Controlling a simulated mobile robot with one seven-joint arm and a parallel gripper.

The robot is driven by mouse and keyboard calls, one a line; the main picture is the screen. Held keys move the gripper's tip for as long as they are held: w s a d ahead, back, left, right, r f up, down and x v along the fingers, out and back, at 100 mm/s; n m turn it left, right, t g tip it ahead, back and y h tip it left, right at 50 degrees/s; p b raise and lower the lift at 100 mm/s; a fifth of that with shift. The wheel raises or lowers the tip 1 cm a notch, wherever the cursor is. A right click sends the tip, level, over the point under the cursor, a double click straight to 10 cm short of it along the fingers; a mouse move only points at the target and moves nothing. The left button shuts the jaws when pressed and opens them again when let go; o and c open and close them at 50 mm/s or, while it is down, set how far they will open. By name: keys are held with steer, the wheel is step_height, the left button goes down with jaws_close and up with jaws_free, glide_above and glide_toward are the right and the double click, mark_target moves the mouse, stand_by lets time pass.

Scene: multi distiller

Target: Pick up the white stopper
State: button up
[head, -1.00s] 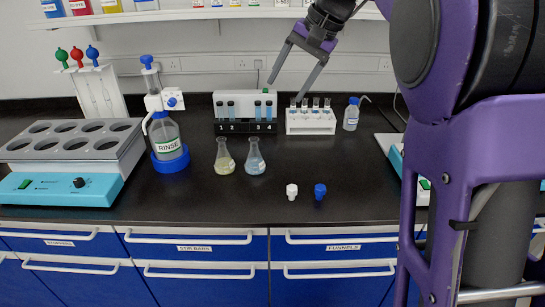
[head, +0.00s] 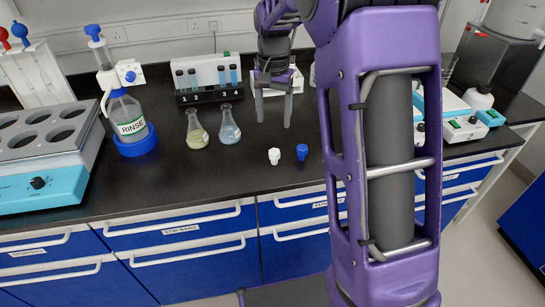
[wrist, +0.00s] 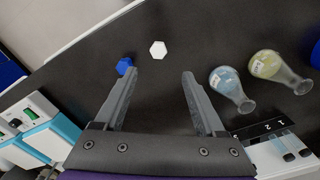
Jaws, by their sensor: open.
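The white stopper (head: 274,156) stands on the black bench near its front edge, just left of the blue stopper (head: 301,151). In the wrist view the white stopper (wrist: 158,49) lies beyond my fingertips, a little left of the middle of the gap. The blue stopper (wrist: 124,66) shows there by the tip of the left finger; I cannot tell whether they touch. My gripper (head: 273,124) is open and empty, pointing down above the bench, behind the white stopper in the head view. Its open fingers also show in the wrist view (wrist: 160,76).
Two flasks, one yellowish (head: 197,130) and one bluish (head: 229,126), stand left of my gripper. A rinse bottle (head: 129,118) and a heating block (head: 45,150) stand further left. A tube rack (head: 205,93) is behind.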

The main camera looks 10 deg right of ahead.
mark_target(274, 151)
step_height(274, 151, down, 7)
steer(key=shift+r+b, duration=0.1)
steer(key=shift+b, duration=0.25)
steer(key=shift+s+f+b, duration=0.2)
steer(key=shift+f+b, duration=0.2)
steer(key=shift+f, duration=2.35)
steer(key=shift+c, duration=0.4)
jaws_close()
